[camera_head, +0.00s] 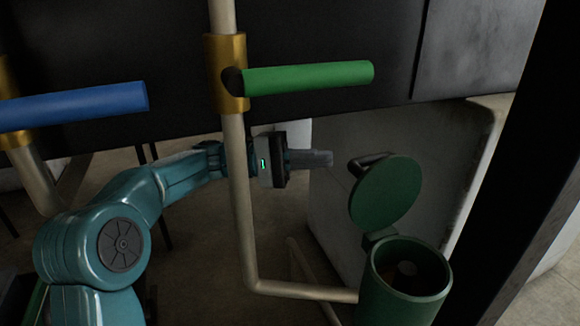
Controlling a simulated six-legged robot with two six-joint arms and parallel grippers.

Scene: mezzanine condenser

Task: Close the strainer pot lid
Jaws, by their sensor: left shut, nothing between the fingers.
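The strainer pot (393,305) is a green cylinder at the lower right of the head view, with its top open and a dark interior showing. Its round green lid (387,192) stands raised and tilted on the hinge at the pot's back left. A dark handle (370,162) sticks out at the lid's upper left. My left gripper (328,158) points right, shut and empty, a little left of the handle and apart from it in the picture. A pale pipe crosses in front of my left arm. My right gripper is not in view.
A vertical pale pipe (235,170) with a brass valve and green lever (310,77) stands before my left arm and bends right toward the pot. A blue lever (75,107) is at left. A dark post (520,170) rises at right.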

